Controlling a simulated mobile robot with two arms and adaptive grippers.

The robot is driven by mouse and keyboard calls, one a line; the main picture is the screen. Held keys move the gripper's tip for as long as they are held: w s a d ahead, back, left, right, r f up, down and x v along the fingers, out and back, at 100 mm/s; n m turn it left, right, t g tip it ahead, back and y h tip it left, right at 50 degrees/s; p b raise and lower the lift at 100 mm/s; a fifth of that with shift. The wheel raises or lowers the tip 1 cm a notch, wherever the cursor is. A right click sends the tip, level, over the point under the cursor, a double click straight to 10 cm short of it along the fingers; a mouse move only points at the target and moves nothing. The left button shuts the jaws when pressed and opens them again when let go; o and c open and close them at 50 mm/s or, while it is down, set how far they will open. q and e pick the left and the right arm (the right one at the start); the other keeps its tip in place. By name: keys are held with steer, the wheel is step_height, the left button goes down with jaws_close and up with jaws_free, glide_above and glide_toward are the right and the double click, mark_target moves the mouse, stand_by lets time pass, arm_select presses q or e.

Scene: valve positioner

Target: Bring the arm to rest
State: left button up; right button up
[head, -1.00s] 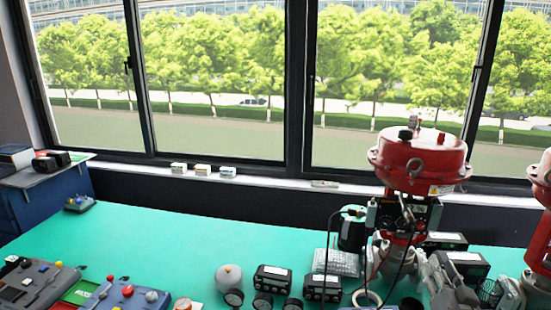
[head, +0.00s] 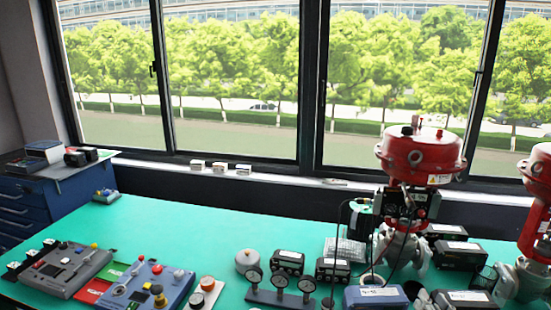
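No gripper shows clearly in the head view. A small dark part (head: 423,299) at the bottom edge, right of centre, may belong to my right gripper, but its fingers cannot be made out. My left gripper is out of view. A red-topped valve (head: 427,155) stands upright on the green bench (head: 190,225), right of centre. A second red-topped valve (head: 540,170) is cut off by the right edge.
Two control boxes (head: 65,268) (head: 150,287) lie at the left front. A gauge stand (head: 280,298), a grey dome (head: 247,260) and dark instruments (head: 333,270) fill the front middle. A blue cabinet (head: 50,205) stands at far left.

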steer(key=s+a+f+n+g+y, duration=0.2)
steer(key=s+a+f+n+g, duration=0.3)
steer(key=s+a+f, duration=0.6)
steer(key=s+a+f+g, duration=0.1)
steer(key=s+f+g, duration=0.1)
steer(key=s, duration=0.4)
steer(key=s+a+f+n+g, duration=0.1)
steer(key=s+a+g, duration=0.15)
steer(key=s, duration=0.35)
steer(key=s+a+f+g, duration=0.1)
steer(key=s+f+g, duration=0.15)
steer(key=s, duration=0.45)
step_height(320, 180, down, 23)
steer(key=g, duration=0.1)
steer(key=s+d+f, duration=0.1)
steer(key=s+f, duration=0.7)
steer(key=f, duration=0.1)
steer(key=s+d+f+g, duration=0.1)
steer(key=s+d+f, duration=0.1)
steer(key=s+f, duration=0.7)
steer(key=shift+s+d+n, duration=0.25)
steer(key=shift+n, duration=0.15)
